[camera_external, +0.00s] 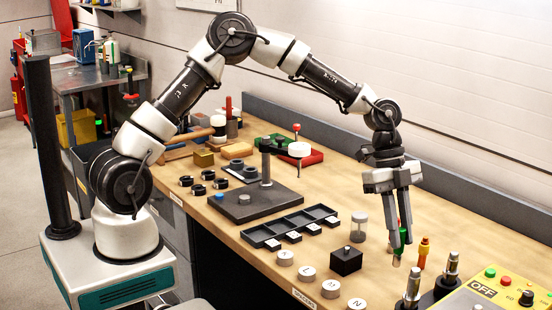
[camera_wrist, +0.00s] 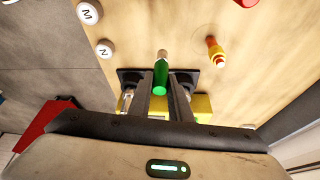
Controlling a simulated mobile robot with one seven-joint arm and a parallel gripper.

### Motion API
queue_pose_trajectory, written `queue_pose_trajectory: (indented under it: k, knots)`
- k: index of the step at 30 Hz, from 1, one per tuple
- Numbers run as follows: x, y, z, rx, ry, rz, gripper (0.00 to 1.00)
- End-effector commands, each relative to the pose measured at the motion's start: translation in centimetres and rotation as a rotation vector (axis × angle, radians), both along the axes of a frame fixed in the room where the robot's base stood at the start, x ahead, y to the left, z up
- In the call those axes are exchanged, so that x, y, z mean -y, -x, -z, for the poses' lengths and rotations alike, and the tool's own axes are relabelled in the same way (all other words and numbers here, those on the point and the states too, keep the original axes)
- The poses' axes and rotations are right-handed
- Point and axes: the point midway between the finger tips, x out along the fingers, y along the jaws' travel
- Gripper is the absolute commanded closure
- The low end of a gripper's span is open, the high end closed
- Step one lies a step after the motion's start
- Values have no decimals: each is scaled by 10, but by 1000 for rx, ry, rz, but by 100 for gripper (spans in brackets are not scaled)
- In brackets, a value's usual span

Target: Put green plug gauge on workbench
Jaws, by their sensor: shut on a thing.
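The green plug gauge (camera_wrist: 161,78) is held between the two fingers of my gripper (camera_external: 402,240). In the outside view only a bit of its green body (camera_external: 398,251) and its pale lower tip (camera_external: 396,262) show below the fingers; the rest is hidden. My gripper points down over the front right part of the wooden workbench (camera_external: 345,200). The gauge's tip is at or just above the bench top; I cannot tell whether it touches.
An orange and yellow plug gauge (camera_external: 423,252) stands close to the right. Metal posts on black bases (camera_external: 413,287) and a yellow control panel (camera_external: 490,292) are in front. Bare wood lies behind.

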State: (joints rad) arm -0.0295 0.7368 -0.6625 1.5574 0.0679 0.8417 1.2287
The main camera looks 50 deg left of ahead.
Motion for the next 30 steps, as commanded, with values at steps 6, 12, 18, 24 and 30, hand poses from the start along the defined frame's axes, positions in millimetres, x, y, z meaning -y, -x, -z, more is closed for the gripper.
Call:
queue_pose_trajectory:
  k: [6,12,18,24,30]
  knots:
    - [0,0,18,0,0,0,100]
    - [0,0,45,-2,0,-1,100]
    - [0,-1,49,1,0,-2,100]
    - [0,-1,54,1,0,-2,100]
    - [0,0,52,1,0,-1,63]
